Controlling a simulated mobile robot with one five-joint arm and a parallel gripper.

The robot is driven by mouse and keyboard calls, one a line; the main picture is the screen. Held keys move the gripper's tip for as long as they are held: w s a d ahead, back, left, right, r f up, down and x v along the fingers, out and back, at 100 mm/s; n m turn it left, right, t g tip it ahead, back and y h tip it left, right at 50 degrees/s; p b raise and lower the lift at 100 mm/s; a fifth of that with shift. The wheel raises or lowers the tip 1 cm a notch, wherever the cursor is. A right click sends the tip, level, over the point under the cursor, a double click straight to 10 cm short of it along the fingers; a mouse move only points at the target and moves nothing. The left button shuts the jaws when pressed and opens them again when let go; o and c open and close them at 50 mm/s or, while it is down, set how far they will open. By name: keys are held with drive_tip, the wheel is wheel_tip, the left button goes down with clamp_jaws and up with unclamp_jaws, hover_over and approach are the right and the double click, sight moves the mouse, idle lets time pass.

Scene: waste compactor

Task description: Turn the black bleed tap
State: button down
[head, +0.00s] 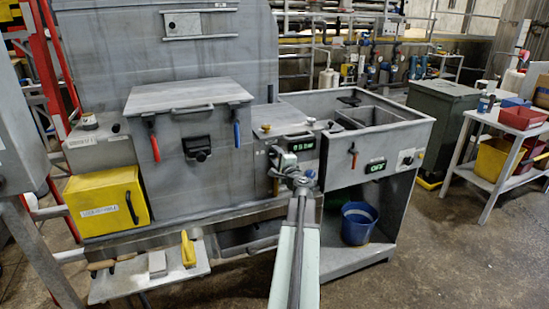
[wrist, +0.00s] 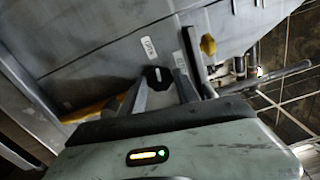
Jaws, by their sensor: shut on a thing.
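The black bleed tap (wrist: 155,75) shows in the wrist view as a dark, many-sided knob with a pale mark, on a grey metal panel. My gripper (wrist: 160,84) has one finger on either side of it and is shut on it. In the head view my gripper (head: 282,160) is at the front of the middle grey cabinet, just below a green-lit display (head: 301,145). My arm and gripper hide the tap there. How far the tap is turned is hard to tell.
A yellow knob (wrist: 208,45) and a grey bar stand close to the right of my fingers in the wrist view. Red (head: 155,148) and blue (head: 237,134) levers are on the left cabinet. A blue bucket (head: 358,223) stands under the sink unit.

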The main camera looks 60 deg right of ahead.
drive_tip(key=shift+w+n, duration=0.1)
drive_tip(key=shift+n, duration=0.2)
drive_tip(key=c, duration=0.9)
unclamp_jaws()
drive_tip(key=v, duration=0.7)
drive_tip(key=shift+s+a, duration=0.25)
drive_tip(key=shift+s, duration=0.05)
